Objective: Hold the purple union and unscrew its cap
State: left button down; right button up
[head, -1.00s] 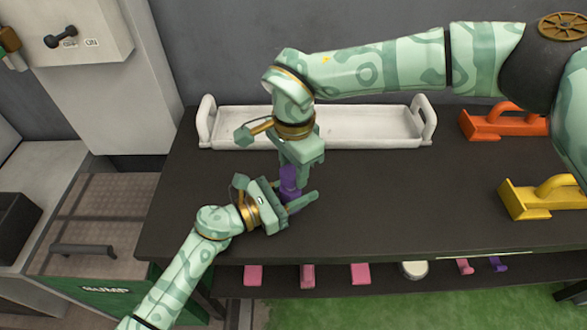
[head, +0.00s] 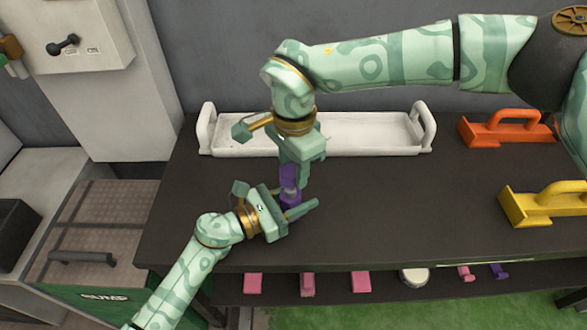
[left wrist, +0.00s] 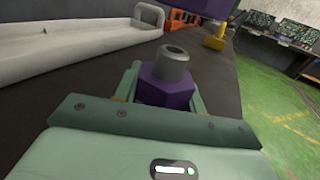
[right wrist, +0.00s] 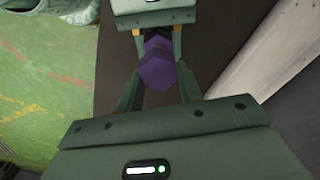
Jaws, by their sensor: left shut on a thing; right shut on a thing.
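The purple union body (left wrist: 166,88) sits between the fingers of my left gripper (head: 297,205), which is shut on it. A bare grey stub (left wrist: 174,64) stands up from the body in the left wrist view. My right gripper (head: 291,180) comes down from above and is shut on the purple cap (right wrist: 157,70). The cap (left wrist: 201,6) also shows at the top edge of the left wrist view, above the stub and apart from it. In the head view the cap (head: 288,174) is just above the body (head: 290,199), both partly hidden by fingers.
A white tray (head: 213,143) with two handles stands at the back of the dark table (head: 400,215). An orange handled block (head: 497,133) and a yellow one (head: 540,206) are at the right. Pink pieces (head: 307,284) lie on the shelf below. The table's middle is clear.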

pick_arm(q)
jog(key=shift+f, duration=0.1)
pick_arm(e)
jog(key=shift+r, duration=1.9)
pick_arm(q)
jog(key=c, duration=0.8)
grip_release()
jog(key=shift+o, duration=0.2)
jog(key=shift+a, duration=0.1)
jog(key=v, duration=1.2)
jog(key=shift+s, duration=0.15)
pick_arm(e)
jog(key=shift+s, duration=0.15)
